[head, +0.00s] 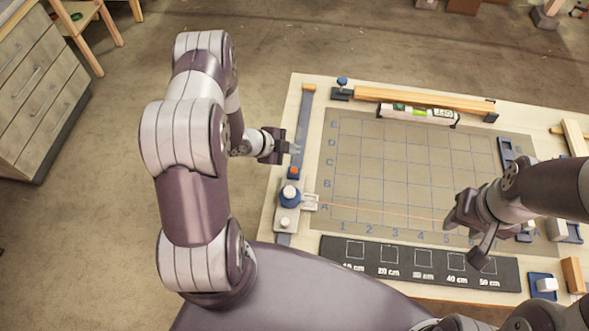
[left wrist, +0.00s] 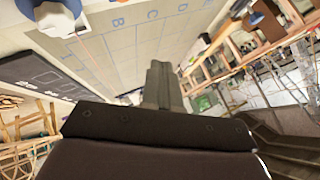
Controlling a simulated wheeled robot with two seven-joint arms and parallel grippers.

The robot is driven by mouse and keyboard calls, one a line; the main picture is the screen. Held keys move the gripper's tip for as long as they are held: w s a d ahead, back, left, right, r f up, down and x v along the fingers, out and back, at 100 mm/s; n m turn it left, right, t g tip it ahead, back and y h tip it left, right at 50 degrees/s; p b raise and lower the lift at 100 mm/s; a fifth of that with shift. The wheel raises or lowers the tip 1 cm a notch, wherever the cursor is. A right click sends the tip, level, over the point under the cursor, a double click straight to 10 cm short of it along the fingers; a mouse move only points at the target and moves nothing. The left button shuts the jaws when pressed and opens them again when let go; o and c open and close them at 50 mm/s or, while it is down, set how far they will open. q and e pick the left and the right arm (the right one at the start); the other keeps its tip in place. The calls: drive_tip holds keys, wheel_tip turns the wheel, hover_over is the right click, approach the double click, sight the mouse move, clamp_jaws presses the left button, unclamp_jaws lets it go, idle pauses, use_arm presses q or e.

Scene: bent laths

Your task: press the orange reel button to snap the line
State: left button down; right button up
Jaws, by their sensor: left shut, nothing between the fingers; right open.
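The orange reel button (head: 293,172) stands at the far end of the reel block (head: 286,220), on the table's left side. The reel has a blue base and white knob (head: 290,192); it also shows in the left wrist view (left wrist: 55,20). A thin orange line (head: 390,213) runs from a pale hook piece (head: 311,202) across the mat toward my right gripper. My left gripper (head: 294,148) is shut and empty, a little beyond the button in the picture; its shut fingers show in the left wrist view (left wrist: 161,85). My right gripper (head: 470,238) is open at the mat's right front.
The gridded mat (head: 385,150) is mostly clear. A dark strip with length marks (head: 400,262) lies along the front. A level (head: 415,113) and a wooden lath (head: 420,98) lie at the back. A blue tray (head: 543,286) sits front right.

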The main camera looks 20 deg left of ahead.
sight(291, 172)
use_arm(q)
wheel_tip(291, 172, down, 8)
drive_tip(key=b, duration=0.6)
idle(1.6)
drive_tip(key=shift+f+b, duration=0.35)
drive_tip(key=shift+b, duration=0.05)
drive_tip(key=shift+f+b, duration=0.55)
drive_tip(key=shift+f, duration=0.05)
idle(0.7)
drive_tip(key=shift+r, duration=0.1)
drive_tip(key=shift+r+p, duration=0.85)
drive_tip(key=shift+r, duration=0.1)
wheel_tip(291, 172, up, 5)
drive_tip(key=p, duration=0.4)
